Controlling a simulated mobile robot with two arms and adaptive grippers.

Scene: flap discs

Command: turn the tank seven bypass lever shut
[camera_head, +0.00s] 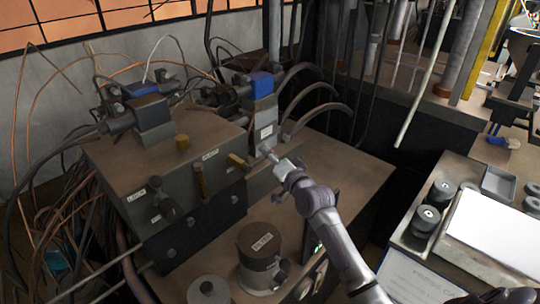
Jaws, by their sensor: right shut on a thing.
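My right gripper (276,160) reaches in from the lower right to the front of a small valve block (265,115) with a blue top and a white label. It is shut on a small part there, apparently a lever, mostly hidden by the fingers. The labels are too small to read, so I cannot tell which lever is tank seven's.
Cables and hoses crowd the left and back. At right, a bench holds black knobs (425,218), a grey tray (498,184) and white paper (495,232). The brown top right of the gripper is clear.

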